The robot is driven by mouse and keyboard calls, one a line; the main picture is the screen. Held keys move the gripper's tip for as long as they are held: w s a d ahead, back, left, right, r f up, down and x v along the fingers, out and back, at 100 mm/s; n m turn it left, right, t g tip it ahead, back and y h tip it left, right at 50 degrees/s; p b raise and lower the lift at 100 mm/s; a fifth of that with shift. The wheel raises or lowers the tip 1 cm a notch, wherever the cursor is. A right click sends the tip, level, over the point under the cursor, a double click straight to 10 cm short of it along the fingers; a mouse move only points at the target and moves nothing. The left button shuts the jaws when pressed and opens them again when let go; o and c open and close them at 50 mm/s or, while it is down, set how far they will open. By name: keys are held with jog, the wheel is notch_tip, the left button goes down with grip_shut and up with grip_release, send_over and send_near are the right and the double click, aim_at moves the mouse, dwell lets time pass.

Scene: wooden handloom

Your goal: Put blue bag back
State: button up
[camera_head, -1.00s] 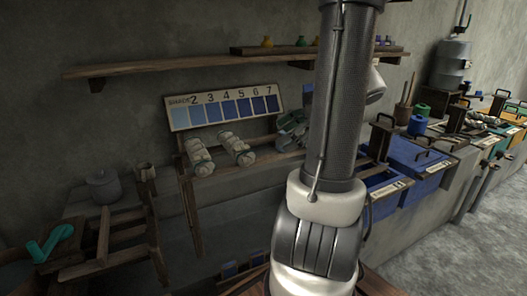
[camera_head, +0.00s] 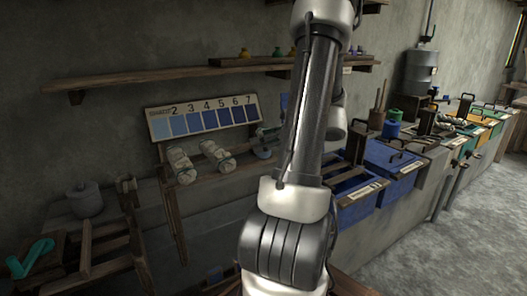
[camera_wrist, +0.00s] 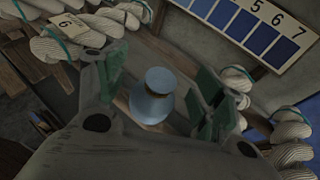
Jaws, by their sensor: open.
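In the wrist view a small pale blue bag (camera_wrist: 152,95) with a narrow neck and rounded top stands upright on a wooden surface. My gripper (camera_wrist: 157,82) is open, with one green-padded finger on each side of the bag. There is a visible gap on both sides, and the bag is not gripped.
Pale yarn skeins (camera_wrist: 75,38) lie close by, one tagged 6. A numbered shade card (camera_head: 203,117) leans behind them. A wall shelf (camera_head: 150,78) above carries small coloured bags, including a yellow one (camera_head: 245,52). Blue vats (camera_head: 390,168) stand to the right.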

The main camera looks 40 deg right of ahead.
jog(key=c, duration=1.2)
